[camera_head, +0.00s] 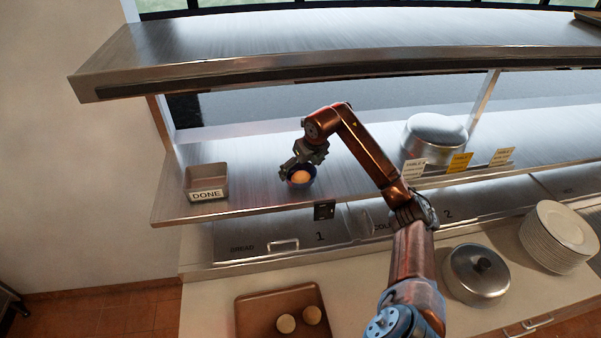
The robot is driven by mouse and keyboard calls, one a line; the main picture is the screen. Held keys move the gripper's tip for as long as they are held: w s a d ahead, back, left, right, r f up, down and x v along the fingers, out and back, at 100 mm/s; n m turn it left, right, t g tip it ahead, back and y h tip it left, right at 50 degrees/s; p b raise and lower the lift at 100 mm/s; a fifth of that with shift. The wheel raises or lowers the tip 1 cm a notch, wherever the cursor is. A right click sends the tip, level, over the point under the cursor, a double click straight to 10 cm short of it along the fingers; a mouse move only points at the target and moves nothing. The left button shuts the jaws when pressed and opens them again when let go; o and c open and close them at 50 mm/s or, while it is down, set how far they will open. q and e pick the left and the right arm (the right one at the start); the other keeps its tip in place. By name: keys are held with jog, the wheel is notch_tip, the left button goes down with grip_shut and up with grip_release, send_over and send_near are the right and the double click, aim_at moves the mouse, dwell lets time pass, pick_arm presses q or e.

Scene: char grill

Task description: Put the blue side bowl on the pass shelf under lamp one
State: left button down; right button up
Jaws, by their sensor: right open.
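The small blue bowl (311,181) stands upright on the lower steel shelf (240,171), with something round and pale orange inside it. My right gripper (291,171) is open at the bowl's left and back rim; whether it touches the rim I cannot tell. The bowl is partly hidden by the gripper. A "1" marking shows on the counter front below the bowl, and a small dark box (324,210) hangs at the shelf's front edge. My left gripper is not in view.
A metal bin marked DONE (206,183) stands on the shelf at left. A domed metal lid (435,135) and ticket cards (460,162) are at right. An upper shelf (300,35) overhangs.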

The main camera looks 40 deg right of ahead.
jog(key=b+v, duration=0.2)
jog(key=v, duration=0.3)
jog(key=shift+s, duration=0.1)
jog(key=shift+s+r, duration=0.15)
jog(key=shift+r, duration=0.35)
